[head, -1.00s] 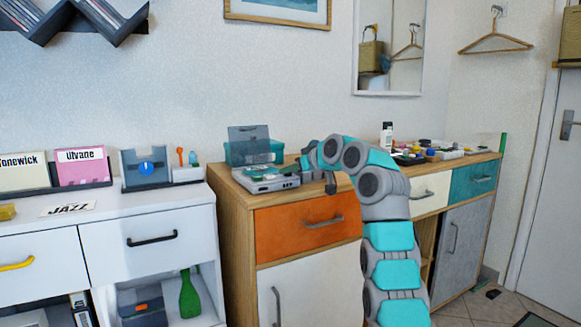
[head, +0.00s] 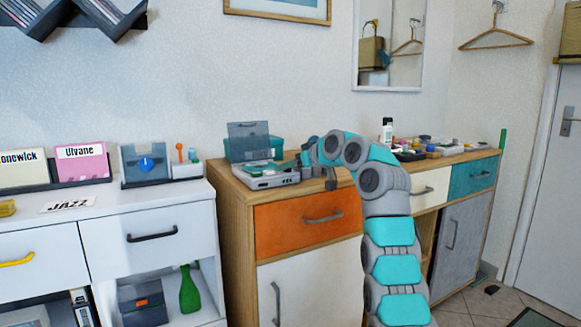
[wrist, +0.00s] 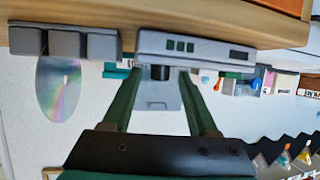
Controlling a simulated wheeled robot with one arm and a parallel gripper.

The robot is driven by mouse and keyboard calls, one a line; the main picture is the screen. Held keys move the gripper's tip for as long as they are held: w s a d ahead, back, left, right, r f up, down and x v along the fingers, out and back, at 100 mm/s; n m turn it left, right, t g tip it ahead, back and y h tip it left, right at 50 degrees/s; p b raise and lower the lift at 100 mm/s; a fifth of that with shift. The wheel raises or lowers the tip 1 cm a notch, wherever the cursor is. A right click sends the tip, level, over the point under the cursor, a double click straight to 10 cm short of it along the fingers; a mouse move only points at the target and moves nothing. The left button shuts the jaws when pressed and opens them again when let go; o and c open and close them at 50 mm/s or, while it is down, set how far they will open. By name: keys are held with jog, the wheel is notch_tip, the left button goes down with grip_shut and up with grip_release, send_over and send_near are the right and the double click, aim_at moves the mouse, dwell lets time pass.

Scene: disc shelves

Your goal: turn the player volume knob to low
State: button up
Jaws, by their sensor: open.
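The player (head: 268,180) is a low grey box with a raised lid (head: 248,138), on the left end of the wooden cabinet. In the wrist view, which is upside down, its front (wrist: 215,49) shows green buttons and a dark display. A short black knob (wrist: 160,73) stands out from the player there. My gripper (wrist: 159,74) is open, its two green fingers on either side of the knob, with visible gaps. I cannot tell whether a finger touches it. In the head view the fingertips are small and partly hidden by my wrist. The knob's setting cannot be read.
A teal box (head: 276,146) stands behind the player. Several small items lie at the right of the wooden cabinet top (head: 345,172). A white cabinet (head: 140,207) stands left. The wrist view shows grey blocks (wrist: 64,43) and a shiny disc (wrist: 57,92).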

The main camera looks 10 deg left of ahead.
jog(key=b+v, duration=0.1)
jog(key=v, duration=0.6)
jog(key=shift+s+d, duration=0.25)
jog(key=shift+r, duration=0.1)
jog(key=s+d+f+m+g+h, duration=0.25)
jog(key=s+d+f+m, duration=0.2)
jog(key=s, duration=0.35)
jog(key=s+d+f+m+g+h, duration=0.2)
jog(key=s+d+f+m+h, duration=0.1)
jog(key=s+d+f, duration=0.3)
jog(key=s+d+f+g+h, duration=0.1)
jog(key=s+d+f+g, duration=0.1)
jog(key=s+f, duration=0.6)
jog(key=s+d+f+m+g+h, duration=0.1)
jog(key=s+f, duration=0.6)
jog(key=s, duration=1.5)
jog(key=s+d+f+g+h, duration=0.2)
jog(key=s+d+f+g, duration=0.2)
jog(key=s+f, duration=0.4)
jog(key=s+d, duration=0.1)
jog(key=s, duration=0.6)
jog(key=shift+f, duration=0.3)
jog(key=shift+s, duration=0.1)
